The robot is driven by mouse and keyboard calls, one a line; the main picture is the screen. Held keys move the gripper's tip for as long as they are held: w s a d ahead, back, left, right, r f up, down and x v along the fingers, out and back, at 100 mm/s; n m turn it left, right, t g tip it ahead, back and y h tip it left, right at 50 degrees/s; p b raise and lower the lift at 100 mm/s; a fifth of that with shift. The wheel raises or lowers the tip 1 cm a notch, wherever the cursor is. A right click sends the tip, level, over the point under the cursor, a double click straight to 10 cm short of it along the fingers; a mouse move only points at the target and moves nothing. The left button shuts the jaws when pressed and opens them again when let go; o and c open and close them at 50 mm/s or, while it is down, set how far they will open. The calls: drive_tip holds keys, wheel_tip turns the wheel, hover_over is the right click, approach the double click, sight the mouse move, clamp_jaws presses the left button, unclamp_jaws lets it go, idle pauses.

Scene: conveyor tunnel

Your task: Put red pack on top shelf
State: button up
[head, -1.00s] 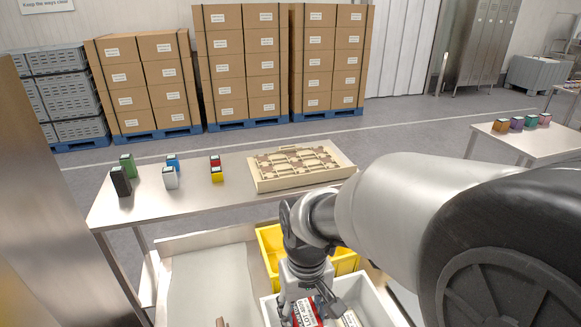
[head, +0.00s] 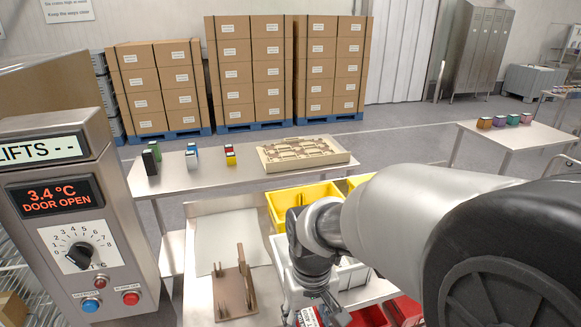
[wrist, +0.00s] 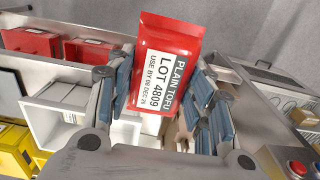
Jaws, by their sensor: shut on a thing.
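The red pack (wrist: 168,50) is a pouch with a white label reading "PLAIN TOFU LOT 4809". It is held between the blue-padded fingers of my gripper (wrist: 165,88) in the wrist view. In the head view my gripper (head: 318,303) is low in the picture, and only a bit of the red pack (head: 308,317) shows at the bottom edge. Wire shelving (head: 12,240) shows in part at the left edge, behind a control panel. Whether it has a top shelf cannot be seen.
The steel control panel (head: 85,215) with dial and buttons stands close on the left, reading 3.4 °C, door open. A brown rack (head: 236,300) sits on the bench. White, yellow (head: 285,204) and red bins (head: 405,308) are near my arm. A table (head: 205,178) stands beyond.

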drive_tip(key=w+d+f+m, duration=0.3)
drive_tip(key=w+d+f, duration=0.3)
drive_tip(key=d+f, duration=0.2)
drive_tip(key=shift+d+f, duration=0.3)
drive_tip(key=shift+d, duration=0.95)
drive_tip(key=shift+d, duration=0.1)
